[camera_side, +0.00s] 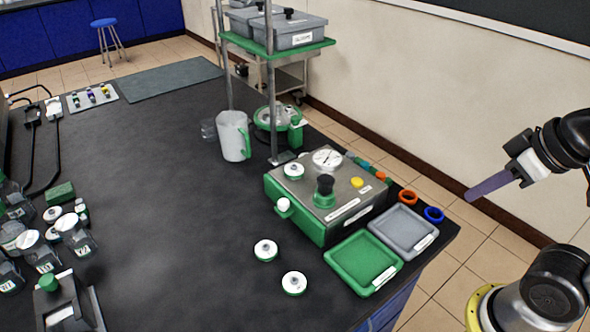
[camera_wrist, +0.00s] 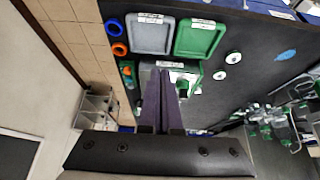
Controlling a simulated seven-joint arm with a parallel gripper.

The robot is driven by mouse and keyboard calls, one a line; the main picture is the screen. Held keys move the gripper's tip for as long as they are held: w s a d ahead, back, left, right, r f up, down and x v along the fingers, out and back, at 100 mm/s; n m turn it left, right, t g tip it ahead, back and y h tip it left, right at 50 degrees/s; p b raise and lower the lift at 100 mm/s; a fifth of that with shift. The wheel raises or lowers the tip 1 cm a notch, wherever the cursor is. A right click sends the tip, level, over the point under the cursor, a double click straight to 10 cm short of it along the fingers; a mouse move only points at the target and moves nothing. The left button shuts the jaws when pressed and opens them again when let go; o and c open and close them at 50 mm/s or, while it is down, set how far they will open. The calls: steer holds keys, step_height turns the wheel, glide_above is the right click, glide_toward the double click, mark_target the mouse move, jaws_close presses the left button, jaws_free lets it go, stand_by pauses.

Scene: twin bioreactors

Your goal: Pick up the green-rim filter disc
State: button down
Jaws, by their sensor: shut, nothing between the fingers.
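Two white discs with green rims lie flat on the dark bench in the side view. One filter disc (camera_side: 265,249) is in front of the green and steel instrument, and the other filter disc (camera_side: 294,283) is nearer the camera, left of the green tray. Both also show in the wrist view, one disc (camera_wrist: 233,57) farther from my fingers than the other disc (camera_wrist: 220,75). A similar white cap or disc (camera_side: 293,171) sits on the instrument's top. My gripper (camera_side: 470,196) is shut and empty, raised to the right of the bench, well away from the discs.
A green tray (camera_side: 334,263) and a grey tray (camera_side: 376,225) lie beside the instrument (camera_side: 315,226). An orange ring (camera_side: 408,197) and a blue ring (camera_side: 434,214) are near the bench edge. A white jug (camera_side: 232,138) stands behind. Bottles crowd the left; the middle bench is clear.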

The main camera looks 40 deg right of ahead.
steer(key=shift+c, duration=0.2)
jaws_free()
stand_by(0.3)
